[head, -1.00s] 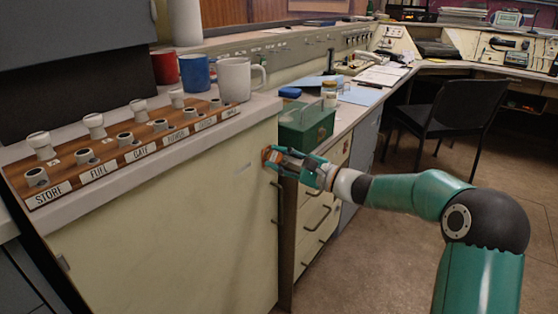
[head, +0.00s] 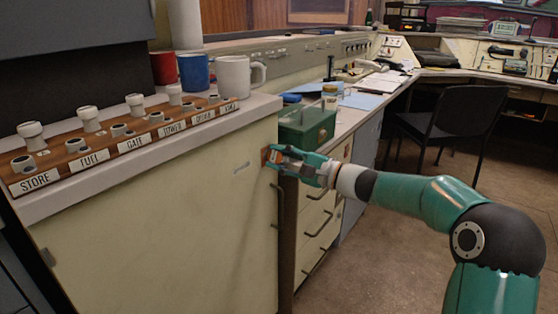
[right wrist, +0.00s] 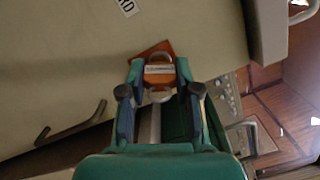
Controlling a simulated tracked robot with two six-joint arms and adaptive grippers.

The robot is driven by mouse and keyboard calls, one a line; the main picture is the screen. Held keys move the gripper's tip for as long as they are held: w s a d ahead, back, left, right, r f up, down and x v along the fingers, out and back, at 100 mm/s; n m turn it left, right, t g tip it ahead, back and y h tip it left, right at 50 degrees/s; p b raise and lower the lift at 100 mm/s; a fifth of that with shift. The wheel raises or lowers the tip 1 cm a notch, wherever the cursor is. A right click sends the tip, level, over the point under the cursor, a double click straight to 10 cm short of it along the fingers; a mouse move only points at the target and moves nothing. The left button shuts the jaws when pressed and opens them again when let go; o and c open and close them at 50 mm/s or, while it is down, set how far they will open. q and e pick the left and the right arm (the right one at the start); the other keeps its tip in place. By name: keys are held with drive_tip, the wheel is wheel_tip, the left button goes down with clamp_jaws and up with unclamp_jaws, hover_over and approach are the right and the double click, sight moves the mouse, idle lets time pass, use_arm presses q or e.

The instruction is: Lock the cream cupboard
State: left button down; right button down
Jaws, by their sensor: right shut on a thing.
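The cream cupboard (head: 170,235) fills the lower left of the head view, its front flat and looking closed. My right gripper (head: 274,157) is at the upper right corner of that front. In the right wrist view my right gripper (right wrist: 160,78) is shut on a small orange-brown piece with a pale label strip (right wrist: 159,70) and grey metal rounded parts, which looks like a lock or tagged key. An orange-brown plate (right wrist: 150,50) lies behind it against the cream face (right wrist: 60,60). The fingers hide part of the held piece, and its turn is unclear. My left gripper is out of view.
A wooden rack (head: 130,140) with labelled grey fittings lies on the cupboard top, beside red, blue and white mugs (head: 233,75). A green box (head: 307,125) stands on the counter just behind my gripper. A black chair (head: 455,120) stands at right on open floor.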

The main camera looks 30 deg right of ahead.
drive_tip(key=shift+a+f, duration=0.1)
drive_tip(key=shift+n+b, duration=0.6)
drive_tip(key=shift+b, duration=0.25)
drive_tip(key=shift+n+b, duration=0.9)
drive_tip(key=shift+b, duration=0.1)
